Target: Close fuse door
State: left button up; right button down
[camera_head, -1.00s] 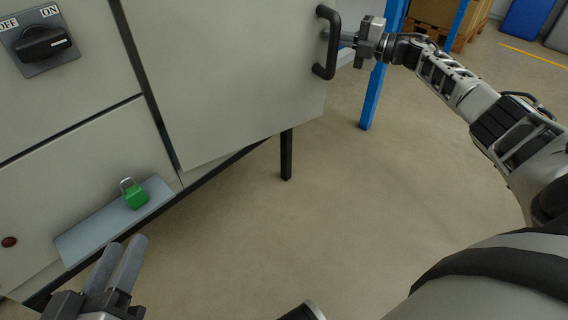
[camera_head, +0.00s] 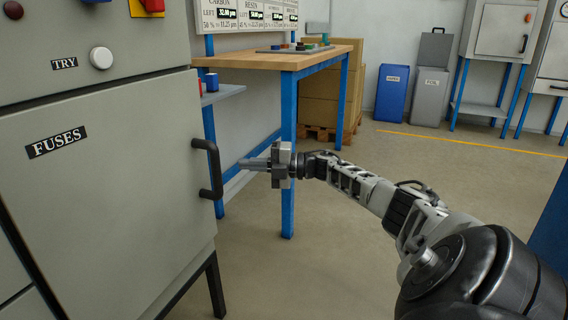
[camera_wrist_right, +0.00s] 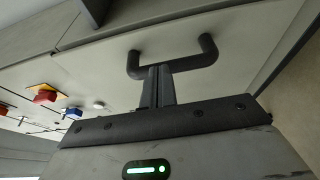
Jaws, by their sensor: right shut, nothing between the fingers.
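The grey fuse door (camera_head: 110,190), labelled FUSES, fills the left of the head view. Its black bar handle (camera_head: 214,172) is near the door's right edge. I cannot tell clearly how far the door stands from its frame. My right gripper (camera_head: 243,164) is shut and empty, just right of the handle, with its fingers pointing left towards it. In the right wrist view the shut fingers (camera_wrist_right: 158,72) overlap the dark handle (camera_wrist_right: 205,50); whether they touch it is unclear. My left gripper is out of view.
A TRY button (camera_head: 101,57) sits on the panel above the door. A wooden-topped workbench (camera_head: 275,60) with blue legs stands behind my right gripper. Bins (camera_head: 428,96) stand farther back. The floor (camera_head: 340,260) under my right arm is clear.

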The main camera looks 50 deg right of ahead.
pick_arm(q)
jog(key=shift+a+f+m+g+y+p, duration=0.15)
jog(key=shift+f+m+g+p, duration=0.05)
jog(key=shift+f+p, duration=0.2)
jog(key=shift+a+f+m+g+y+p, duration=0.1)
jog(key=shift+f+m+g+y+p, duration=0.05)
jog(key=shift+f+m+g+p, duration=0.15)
pick_arm(e)
jog(key=v, duration=0.8)
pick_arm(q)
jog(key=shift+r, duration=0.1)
